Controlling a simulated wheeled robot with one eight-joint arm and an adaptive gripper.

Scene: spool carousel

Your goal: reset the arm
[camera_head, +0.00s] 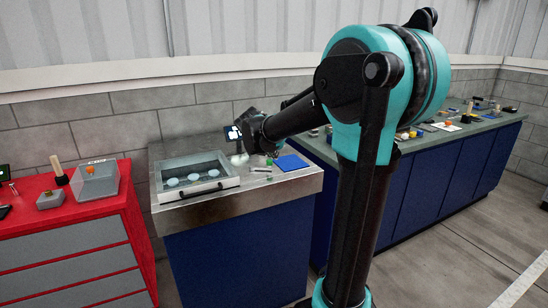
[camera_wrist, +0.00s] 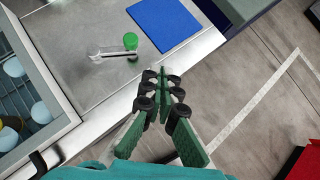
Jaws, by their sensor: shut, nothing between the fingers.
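My gripper (camera_wrist: 162,80) is shut with nothing between its green fingers. In the wrist view it shows over the bench's front edge, with the floor beyond. In the head view my arm reaches left over the metal-topped bench (camera_head: 222,200); the fingertips are too small to make out there. A blue mat (camera_wrist: 166,24) lies on the bench, also in the head view (camera_head: 291,162). A small green cylinder (camera_wrist: 130,41) and a silver tool (camera_wrist: 112,54) lie beside the mat, apart from the fingers.
A clear-topped case (camera_head: 225,184) with pale discs sits at the bench's left. A long blue-fronted bench (camera_head: 430,172) with several small items runs right, partly behind my arm. The floor (camera_head: 450,265) at right is clear.

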